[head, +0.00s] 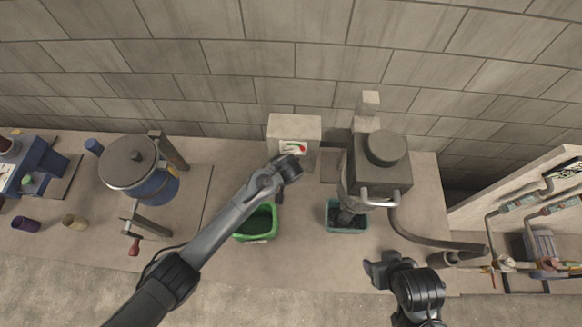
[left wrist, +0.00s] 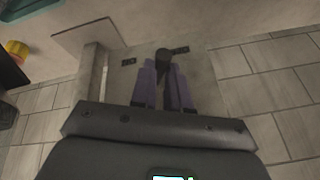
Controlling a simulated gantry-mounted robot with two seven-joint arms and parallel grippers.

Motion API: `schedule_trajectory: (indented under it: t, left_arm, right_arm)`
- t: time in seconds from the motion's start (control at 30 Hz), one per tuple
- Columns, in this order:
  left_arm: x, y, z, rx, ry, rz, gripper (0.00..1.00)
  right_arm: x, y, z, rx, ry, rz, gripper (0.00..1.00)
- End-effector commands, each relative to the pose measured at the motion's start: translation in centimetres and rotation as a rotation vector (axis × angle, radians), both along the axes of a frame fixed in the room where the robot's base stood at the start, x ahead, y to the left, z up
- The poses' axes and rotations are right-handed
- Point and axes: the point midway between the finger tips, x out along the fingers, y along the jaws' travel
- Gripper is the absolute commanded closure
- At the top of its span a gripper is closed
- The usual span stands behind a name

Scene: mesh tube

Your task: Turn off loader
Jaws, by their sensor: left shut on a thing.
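A pale box (head: 283,122) with a red and green marked face stands against the back wall in the head view. My left arm reaches up to it, and its wrist hides the box's lower part and the fingers there. In the left wrist view my left gripper (left wrist: 165,84) has its purple fingers shut on a black knob (left wrist: 163,55) on a beige panel. Dark labels (left wrist: 129,62) sit on both sides of the knob; I cannot read them. My right gripper (head: 377,271) is at the lower right in the head view, away from the box; its jaw opening is unclear.
A grey machine (head: 380,176) with a handle and hose stands right of the box, above a teal bin (head: 333,228) of dark material. A green bin (head: 257,237) lies below my left arm. A blue pot-like machine (head: 130,164) stands left. Pipes (head: 520,203) are far right.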

Motion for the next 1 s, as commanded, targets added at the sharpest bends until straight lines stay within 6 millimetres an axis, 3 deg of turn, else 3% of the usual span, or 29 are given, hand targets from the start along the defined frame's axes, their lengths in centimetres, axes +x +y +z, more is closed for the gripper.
schedule_trajectory:
  t: [0.63,0.67,0.8,1.0]
  left_arm:
    - [0.13,0.19,0.1,0.0,-0.001,-0.062,1.0]
    - [0.13,0.19,0.1,0.0,-0.001,-0.062,0.83]
    - [0.12,0.2,0.08,-0.001,-0.001,-0.061,0.61]
    - [0.11,0.21,0.04,0.0,0.0,-0.061,0.59]
  right_arm:
    - [0.01,0.01,0.53,0.0,0.0,-0.001,0.39]
    - [0.01,0.01,0.53,0.0,0.0,-0.001,0.39]
    - [0.01,0.01,0.53,0.0,0.0,0.0,0.39]
    - [0.01,-0.03,0.51,-0.001,0.0,0.001,0.39]
